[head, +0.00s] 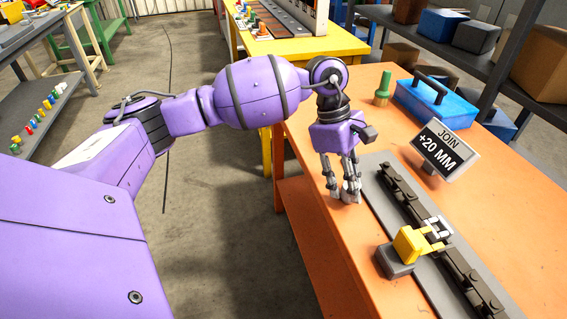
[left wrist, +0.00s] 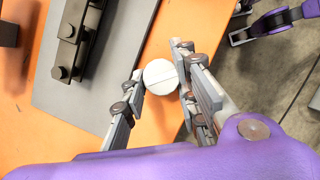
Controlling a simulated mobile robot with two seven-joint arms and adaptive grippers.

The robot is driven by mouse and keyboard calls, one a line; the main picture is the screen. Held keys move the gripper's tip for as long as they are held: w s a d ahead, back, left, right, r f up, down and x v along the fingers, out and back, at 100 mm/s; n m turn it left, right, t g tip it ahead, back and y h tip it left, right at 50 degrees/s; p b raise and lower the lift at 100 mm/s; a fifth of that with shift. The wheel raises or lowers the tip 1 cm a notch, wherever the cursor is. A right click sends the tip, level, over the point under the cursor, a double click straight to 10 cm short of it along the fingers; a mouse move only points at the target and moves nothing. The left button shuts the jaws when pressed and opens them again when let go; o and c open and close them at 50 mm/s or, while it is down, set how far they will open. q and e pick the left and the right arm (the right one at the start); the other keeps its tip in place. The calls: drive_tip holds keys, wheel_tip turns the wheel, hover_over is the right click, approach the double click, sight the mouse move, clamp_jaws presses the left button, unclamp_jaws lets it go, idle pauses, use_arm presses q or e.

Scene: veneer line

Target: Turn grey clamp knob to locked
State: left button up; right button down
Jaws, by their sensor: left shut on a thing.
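The grey clamp knob (left wrist: 161,73) is a round, pale disc with a thin line across its top. It sits at the left edge of the orange table, beside the grey base plate of the track. My left gripper (head: 345,190) points down over it, and in the left wrist view its fingers (left wrist: 160,85) are on both sides of the knob, shut on it. In the head view the fingers largely hide the knob. No locked mark shows.
A sign reading "JOIN +20 MM" (head: 444,150) stands behind. A blue toolbox (head: 436,103) and green brush (head: 382,90) sit farther back. The table's right part is clear.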

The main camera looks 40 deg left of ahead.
use_arm(q)
drive_tip(key=m+b, duration=0.1)
drive_tip(key=m+g+b, duration=0.1)
drive_tip(key=m, duration=0.1)
drive_tip(key=shift+w+d+m+b, duration=0.15)
drive_tip(key=shift+w+m+b, duration=0.15)
drive_tip(key=shift+b, duration=0.05)
drive_tip(key=m+g+y+b, duration=0.1)
drive_tip(key=m+b, duration=0.1)
drive_tip(key=m, duration=0.1)
drive_tip(key=shift+d, duration=0.15)
drive_tip(key=shift+m+g+b, duration=0.3)
drive_tip(key=shift+m+b, duration=0.2)
drive_tip(key=shift+m, duration=0.2)
drive_tip(key=shift+d+m+y+b, duration=0.1)
drive_tip(key=shift+m+y+b, duration=0.2)
drive_tip(key=shift+m, duration=0.2)
use_arm(e)
drive_tip(key=f, duration=0.3)
drive_tip(key=s+a+f, duration=0.1)
drive_tip(key=f, duration=0.1)
drive_tip(key=shift+s+f, duration=0.1)
drive_tip(key=shift+f, duration=0.25)
use_arm(q)
drive_tip(key=shift+r, duration=0.1)
use_arm(e)
drive_tip(key=shift+g, duration=0.3)
